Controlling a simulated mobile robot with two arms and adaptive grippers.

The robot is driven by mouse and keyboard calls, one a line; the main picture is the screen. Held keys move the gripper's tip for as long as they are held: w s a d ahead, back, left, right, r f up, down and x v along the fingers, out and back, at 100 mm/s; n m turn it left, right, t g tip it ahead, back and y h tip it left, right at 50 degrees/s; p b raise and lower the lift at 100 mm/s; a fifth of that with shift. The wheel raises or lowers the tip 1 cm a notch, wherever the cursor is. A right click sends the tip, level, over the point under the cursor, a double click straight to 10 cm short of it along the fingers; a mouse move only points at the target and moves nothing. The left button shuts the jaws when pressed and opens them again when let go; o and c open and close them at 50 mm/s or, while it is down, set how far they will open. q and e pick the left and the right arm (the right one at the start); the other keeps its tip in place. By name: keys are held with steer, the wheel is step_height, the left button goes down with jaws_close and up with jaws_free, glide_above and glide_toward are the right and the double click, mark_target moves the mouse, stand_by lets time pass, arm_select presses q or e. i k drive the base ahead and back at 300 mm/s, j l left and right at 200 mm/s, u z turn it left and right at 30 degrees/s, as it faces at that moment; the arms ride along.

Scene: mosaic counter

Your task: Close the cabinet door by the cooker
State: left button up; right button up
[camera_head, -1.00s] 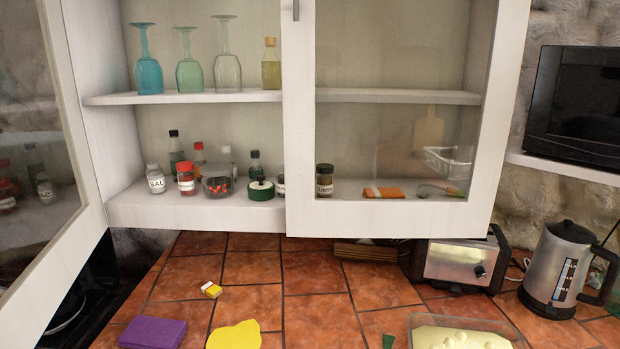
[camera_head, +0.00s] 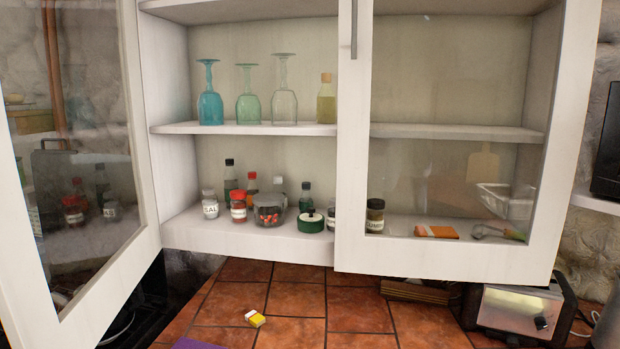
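The white wall cabinet has a left door (camera_head: 148,165) with a glass pane, swung open toward me on the left side. It hangs over the dark cooker (camera_head: 128,318), which shows only in part at the lower left. The right glass door (camera_head: 450,262) is shut over the right half of the cabinet. The open left half shows a shelf (camera_head: 240,129) with upside-down glasses and a bottle, and spice jars below. Neither of my grippers is in view.
The tiled counter (camera_head: 290,300) below holds a small yellow-and-white box (camera_head: 255,318), a purple cloth edge (camera_head: 200,343) and a toaster (camera_head: 515,312). A kettle (camera_head: 608,325) and a black microwave (camera_head: 607,150) are cut off at the right. The space before the open shelves is clear.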

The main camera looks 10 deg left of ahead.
mark_target(29, 319)
steer(key=j, duration=1.3)
steer(key=k+j, duration=0.15)
steer(key=j, duration=1.2)
steer(key=i+z, duration=0.05)
